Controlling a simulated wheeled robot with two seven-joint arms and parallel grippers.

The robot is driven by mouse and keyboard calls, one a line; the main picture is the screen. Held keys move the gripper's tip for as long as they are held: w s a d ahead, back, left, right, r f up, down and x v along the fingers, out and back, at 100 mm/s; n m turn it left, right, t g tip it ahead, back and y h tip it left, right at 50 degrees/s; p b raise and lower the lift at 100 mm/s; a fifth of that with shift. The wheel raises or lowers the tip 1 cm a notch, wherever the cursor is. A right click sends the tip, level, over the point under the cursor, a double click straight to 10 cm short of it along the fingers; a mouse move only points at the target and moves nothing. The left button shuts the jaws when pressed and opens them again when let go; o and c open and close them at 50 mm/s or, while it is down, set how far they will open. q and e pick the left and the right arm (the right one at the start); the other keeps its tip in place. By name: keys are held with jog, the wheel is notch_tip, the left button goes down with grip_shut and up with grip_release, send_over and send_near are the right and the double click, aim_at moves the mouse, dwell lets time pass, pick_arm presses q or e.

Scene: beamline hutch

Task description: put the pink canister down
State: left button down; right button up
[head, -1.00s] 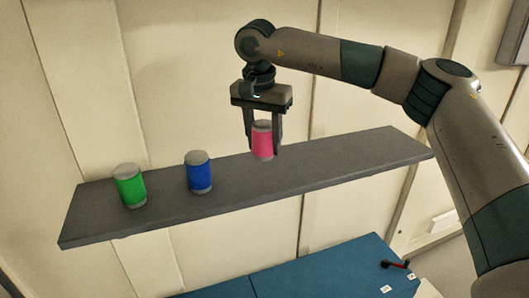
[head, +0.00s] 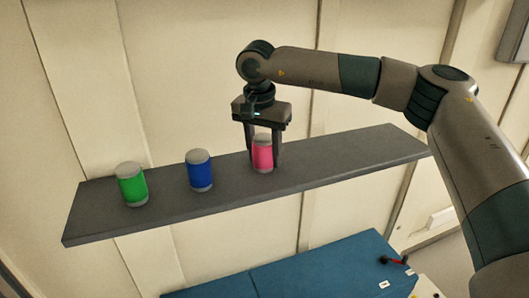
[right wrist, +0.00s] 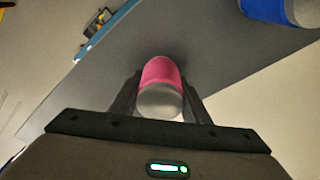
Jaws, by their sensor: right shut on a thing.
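The pink canister (head: 262,155), with grey ends, is upright at the grey shelf (head: 340,160), to the right of the blue canister. My right gripper (head: 264,158) points down with one finger on each side of it and is shut on it. The canister's base is at or very close to the shelf top; I cannot tell for sure whether it touches. In the right wrist view the pink canister (right wrist: 161,80) sits between the fingers, its grey top toward the camera. My left gripper is not in view.
A blue canister (head: 200,172) and a green canister (head: 131,185) stand on the shelf to the left. The shelf is bare to the right of the gripper. A panelled wall (head: 190,70) is behind, and a blue surface (head: 310,272) lies below.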

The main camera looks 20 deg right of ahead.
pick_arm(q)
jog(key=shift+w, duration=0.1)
pick_arm(e)
jog(key=shift+f, duration=0.1)
jog(key=o, duration=1)
jog(key=shift+o, duration=1.1)
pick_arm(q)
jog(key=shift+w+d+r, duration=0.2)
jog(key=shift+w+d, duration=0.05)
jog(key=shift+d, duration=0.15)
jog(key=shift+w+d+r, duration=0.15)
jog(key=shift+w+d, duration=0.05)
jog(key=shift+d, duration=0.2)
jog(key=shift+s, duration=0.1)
